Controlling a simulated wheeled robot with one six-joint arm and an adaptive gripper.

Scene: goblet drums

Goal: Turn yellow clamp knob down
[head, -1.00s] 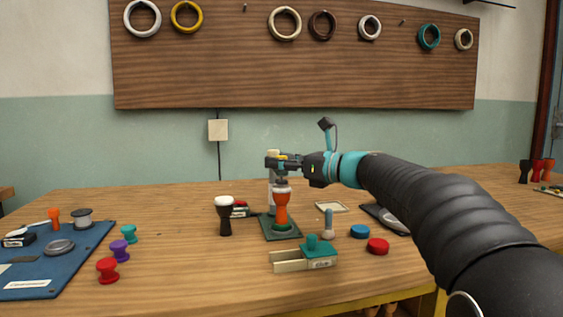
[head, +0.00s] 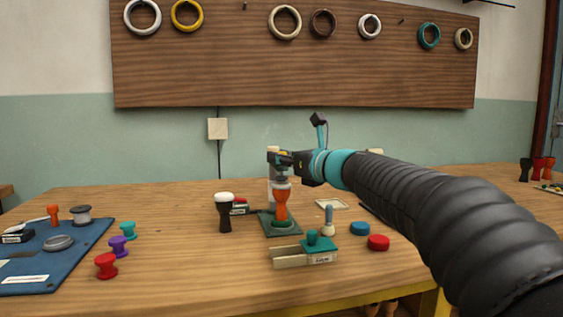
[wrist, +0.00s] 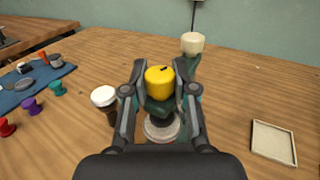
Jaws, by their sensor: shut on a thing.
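The yellow clamp knob (wrist: 160,82) sits between the two fingers of my gripper (wrist: 160,92) in the wrist view, with a dark mark on its top. My gripper (head: 284,158) is shut on it at the top of the clamp stand. In the head view the knob is mostly hidden by the fingers. Below it an orange goblet drum (head: 281,205) stands upright under a grey pressing disc (wrist: 162,128), on the clamp's dark green base (head: 293,231). The clamp's pale post (head: 272,180) rises behind the drum.
A dark drum with a white top (head: 225,212) stands just left of the clamp. A teal-and-cream fixture (head: 290,258) is in front. A blue mat (head: 80,250) is at left.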

